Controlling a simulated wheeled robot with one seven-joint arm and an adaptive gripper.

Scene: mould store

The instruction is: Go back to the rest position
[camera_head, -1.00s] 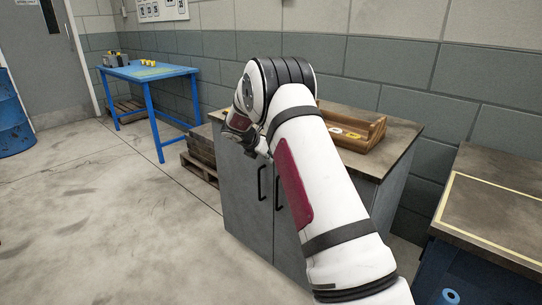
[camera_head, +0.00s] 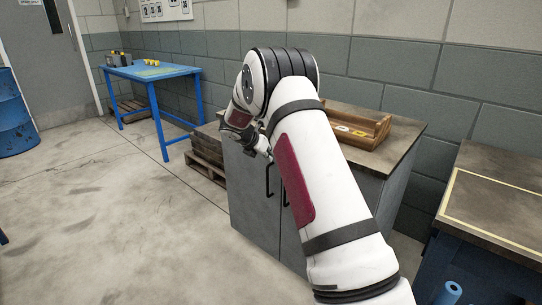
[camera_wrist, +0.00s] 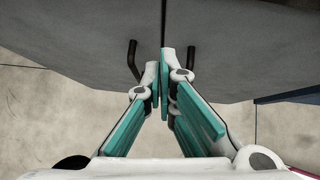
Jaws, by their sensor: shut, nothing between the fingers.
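My gripper (camera_wrist: 160,85) is shut and empty in the wrist view, its teal-padded fingers meeting at the tips. Beyond the tips, the wrist view shows the grey cabinet front (camera_wrist: 225,55) with dark handles. In the head view my arm reaches up and bends over at the elbow, in front of the grey cabinet (camera_head: 252,205). The gripper end (camera_head: 258,145) hangs to the left of the arm, near the cabinet's upper front, partly hidden by my own links. Whether it touches the cabinet cannot be told.
A wooden tray (camera_head: 375,138) with yellow and white pieces sits on the cabinet top. A blue table (camera_head: 150,71) with small items stands at the back left. Stacked pallets (camera_head: 207,165) lie beside the cabinet. A framed bench (camera_head: 495,215) is at right.

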